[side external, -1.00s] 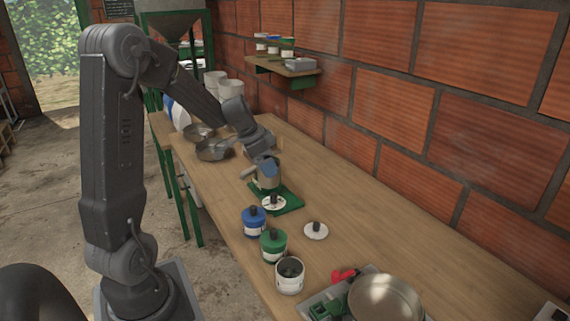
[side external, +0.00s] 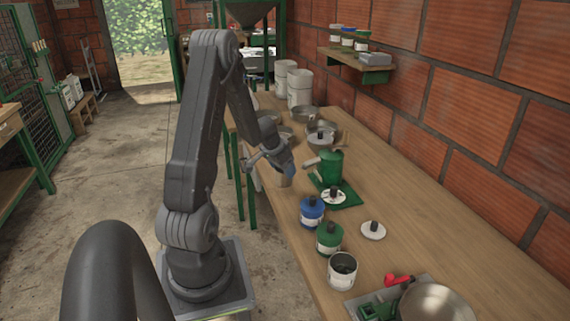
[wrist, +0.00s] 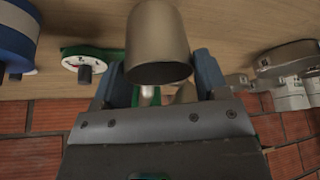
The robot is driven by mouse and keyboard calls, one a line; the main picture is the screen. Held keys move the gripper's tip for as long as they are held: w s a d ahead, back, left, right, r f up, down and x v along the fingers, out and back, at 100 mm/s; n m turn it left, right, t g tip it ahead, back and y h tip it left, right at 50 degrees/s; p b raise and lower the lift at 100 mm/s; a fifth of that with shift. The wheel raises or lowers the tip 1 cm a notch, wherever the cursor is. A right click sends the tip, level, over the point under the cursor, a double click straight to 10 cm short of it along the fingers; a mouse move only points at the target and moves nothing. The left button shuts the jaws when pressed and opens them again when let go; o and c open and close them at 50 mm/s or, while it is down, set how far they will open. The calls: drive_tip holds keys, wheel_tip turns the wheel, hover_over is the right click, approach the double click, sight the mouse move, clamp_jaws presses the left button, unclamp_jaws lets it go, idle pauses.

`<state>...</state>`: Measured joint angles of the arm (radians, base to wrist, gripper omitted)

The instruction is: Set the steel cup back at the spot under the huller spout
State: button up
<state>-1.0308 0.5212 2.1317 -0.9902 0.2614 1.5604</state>
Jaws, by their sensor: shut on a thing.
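My gripper (side external: 281,163) is shut on the steel cup (side external: 285,180) near the table's left edge. In the wrist view the cup (wrist: 157,35) sits between the blue fingertips, with its dark open mouth toward my gripper. The picture there is inverted, and the cup looks upright. A green machine with a pale side spout (side external: 311,161), seemingly the huller (side external: 331,166), stands to the right of my gripper, apart from the cup. A green base (side external: 349,197) lies by it, with a white black-knobbed disc (side external: 333,195) on it. The spot under the spout is not clearly visible.
Metal pans (side external: 322,133) stand behind the machine.

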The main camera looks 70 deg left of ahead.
sight(302, 169)
drive_tip(key=shift+f, duration=1.7)
drive_tip(key=shift+w, duration=3.45)
drive_tip(key=o, duration=1)
drive_tip(key=shift+r, duration=0.1)
drive_tip(key=shift+o, duration=0.2)
drive_tip(key=v, duration=1.3)
drive_tip(key=shift+r, duration=0.4)
drive_tip(key=shift+s+d, duration=0.1)
